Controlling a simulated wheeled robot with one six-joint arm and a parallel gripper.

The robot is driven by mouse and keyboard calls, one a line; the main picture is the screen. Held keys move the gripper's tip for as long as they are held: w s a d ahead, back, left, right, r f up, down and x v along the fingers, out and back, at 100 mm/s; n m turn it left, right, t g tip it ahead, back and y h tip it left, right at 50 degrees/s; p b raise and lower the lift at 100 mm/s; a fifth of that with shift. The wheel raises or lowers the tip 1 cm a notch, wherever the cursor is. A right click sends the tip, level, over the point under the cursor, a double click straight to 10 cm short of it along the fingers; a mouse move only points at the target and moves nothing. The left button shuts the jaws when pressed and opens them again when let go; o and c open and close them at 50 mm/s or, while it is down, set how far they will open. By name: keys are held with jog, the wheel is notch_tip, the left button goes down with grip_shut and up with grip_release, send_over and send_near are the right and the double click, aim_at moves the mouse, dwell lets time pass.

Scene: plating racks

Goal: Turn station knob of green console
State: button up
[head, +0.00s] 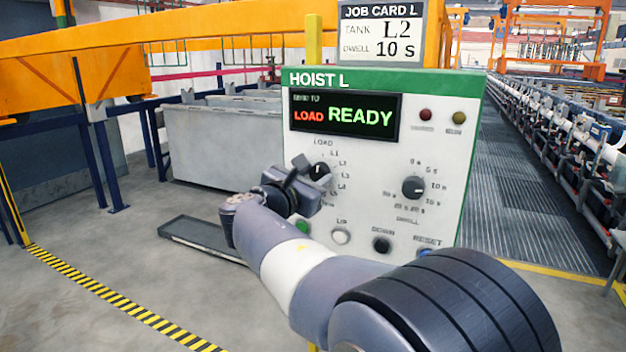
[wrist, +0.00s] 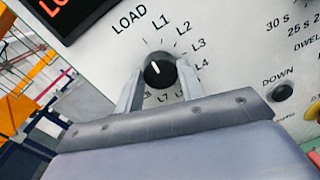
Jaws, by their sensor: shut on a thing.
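The green console (head: 375,80) is a white panel with a green top band reading HOIST L. Its black station knob (head: 319,172) sits at the panel's left, inside a ring of labels from LOAD through L1, L2 and on. In the wrist view the station knob (wrist: 158,73) has a white mark tilted up-left, towards LOAD. My gripper (head: 308,172) reaches it from the left front. In the wrist view my gripper (wrist: 160,82) has one finger on each side of the knob and is shut on it. The display (head: 345,116) reads LOAD and READY.
A job card (head: 381,32) above the console shows tank L2, dwell 10 s. The dwell knob (head: 414,187) is to the right. UP (head: 341,236), DOWN (head: 381,245) and RESET buttons line the panel below. A grey tank (head: 222,145) stands behind left.

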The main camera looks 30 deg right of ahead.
jog(key=m+b, duration=0.4)
jog(key=shift+f+m+y, duration=0.15)
jog(key=shift+m+y, duration=0.15)
jog(key=shift+m, duration=0.1)
jog(key=m+b, duration=0.4)
jog(key=m, duration=0.1)
jog(key=m+b, duration=0.4)
jog(key=m, duration=0.1)
jog(key=shift+s+y+b, duration=0.1)
jog(key=shift+y+b, duration=0.2)
jog(key=shift+b, duration=0.1)
jog(key=m+b, duration=0.3)
jog(key=m, duration=0.1)
jog(key=shift+m+t, duration=0.3)
jog(key=shift+t, duration=0.1)
jog(key=m+b, duration=0.4)
jog(key=m, duration=0.1)
jog(key=shift+d+f+b, duration=0.1)
jog(key=shift+b, duration=0.2)
jog(key=m+b, duration=0.3)
jog(key=m, duration=0.2)
jog(key=shift+t+b, duration=0.4)
jog(key=m+b, duration=0.3)
jog(key=m, duration=0.2)
jog(key=shift+m, duration=0.3)
jog(key=m+b, duration=0.2)
jog(key=m, duration=0.2)
jog(key=shift+m, duration=0.4)
